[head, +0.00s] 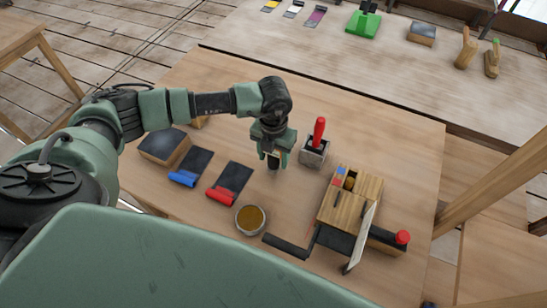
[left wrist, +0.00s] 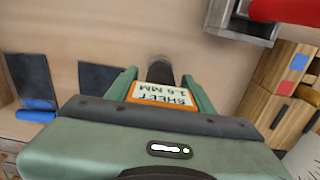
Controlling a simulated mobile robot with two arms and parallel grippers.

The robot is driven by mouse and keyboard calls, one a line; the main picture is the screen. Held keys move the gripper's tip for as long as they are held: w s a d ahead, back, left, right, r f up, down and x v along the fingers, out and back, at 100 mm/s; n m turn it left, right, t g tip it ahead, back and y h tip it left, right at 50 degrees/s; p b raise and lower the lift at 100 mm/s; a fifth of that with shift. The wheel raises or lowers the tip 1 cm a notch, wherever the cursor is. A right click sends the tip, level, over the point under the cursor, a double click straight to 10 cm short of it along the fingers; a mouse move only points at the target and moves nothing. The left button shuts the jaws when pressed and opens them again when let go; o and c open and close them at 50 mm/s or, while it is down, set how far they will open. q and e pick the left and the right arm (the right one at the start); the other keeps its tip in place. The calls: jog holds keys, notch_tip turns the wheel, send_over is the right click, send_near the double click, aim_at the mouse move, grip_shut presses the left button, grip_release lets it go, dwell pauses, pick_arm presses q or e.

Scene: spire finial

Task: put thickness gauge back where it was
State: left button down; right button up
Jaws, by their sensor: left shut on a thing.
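My left gripper (head: 274,152) is above the middle of the wooden table, shut on a small labelled piece, which I take to be the thickness gauge (left wrist: 160,95). In the left wrist view it is a white plate with an orange edge, between the fingers, its upside-down label reading "SHEET 1.6 MM". A dark round end (left wrist: 160,72) shows just past it; I cannot tell whether it belongs to the gauge. In the head view the fingers mostly hide the gauge. My right gripper is not in view.
A grey metal holder (head: 313,157) with a red-handled tool stands close right of the gripper. A wooden block set (head: 340,208) is further right. A round bowl (head: 250,219), red-handled (head: 230,181) and blue-handled (head: 190,168) dark pieces, and a dark-topped block (head: 162,149) lie nearer and left.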

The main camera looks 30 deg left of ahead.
pick_arm(q)
jog(key=shift+f, duration=0.95)
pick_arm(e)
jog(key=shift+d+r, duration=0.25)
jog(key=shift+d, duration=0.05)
pick_arm(q)
jog(key=shift+f, duration=0.15)
jog(key=c, duration=0.6)
grip_release()
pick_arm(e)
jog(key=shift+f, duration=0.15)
